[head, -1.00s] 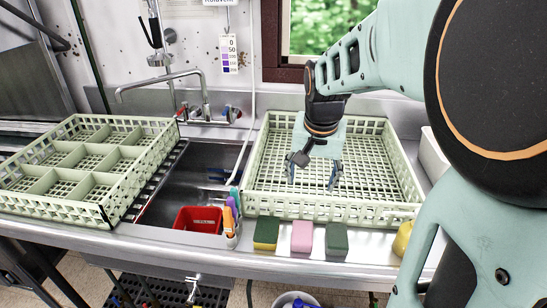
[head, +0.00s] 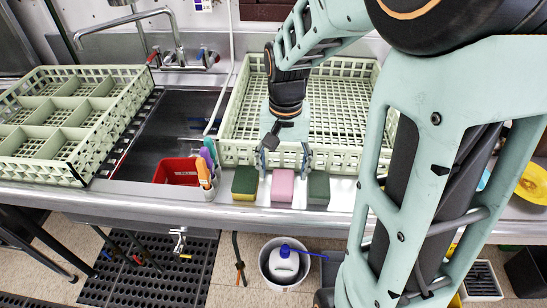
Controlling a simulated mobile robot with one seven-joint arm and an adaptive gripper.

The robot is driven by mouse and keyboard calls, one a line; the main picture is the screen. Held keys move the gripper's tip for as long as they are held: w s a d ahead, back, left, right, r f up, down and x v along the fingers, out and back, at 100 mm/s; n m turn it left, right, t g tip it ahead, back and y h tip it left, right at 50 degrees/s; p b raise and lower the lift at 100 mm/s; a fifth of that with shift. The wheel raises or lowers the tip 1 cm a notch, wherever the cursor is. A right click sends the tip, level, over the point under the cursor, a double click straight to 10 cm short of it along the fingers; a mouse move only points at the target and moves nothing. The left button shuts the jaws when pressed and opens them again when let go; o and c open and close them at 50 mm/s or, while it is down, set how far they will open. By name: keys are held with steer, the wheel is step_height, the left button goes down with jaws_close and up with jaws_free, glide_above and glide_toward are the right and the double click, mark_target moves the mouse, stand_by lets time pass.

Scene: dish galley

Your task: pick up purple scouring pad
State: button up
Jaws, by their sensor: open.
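A row of small pads lies on the steel counter edge in front of the right-hand rack. The middle pad (head: 282,187) is pinkish-purple. On its left is a yellow sponge with a dark green top (head: 245,183). On its right is a dark green pad (head: 318,188). My gripper (head: 284,165) points down with its two fingers spread, just behind and above the pinkish pad in the picture. Nothing shows between the fingers. I cannot tell its exact height above the pad.
A pale green rack (head: 228,151) stands behind the pads, and a divided rack (head: 75,172) stands at left. Between them is a sink with a red tub (head: 177,172) and a holder of colored bottles (head: 206,182). A bucket (head: 273,276) stands on the floor below.

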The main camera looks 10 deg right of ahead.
mark_target(283, 181)
step_height(283, 181, down, 5)
steer(key=shift+r, duration=0.2)
steer(key=c, duration=1)
steer(key=shift+r, duration=0.2)
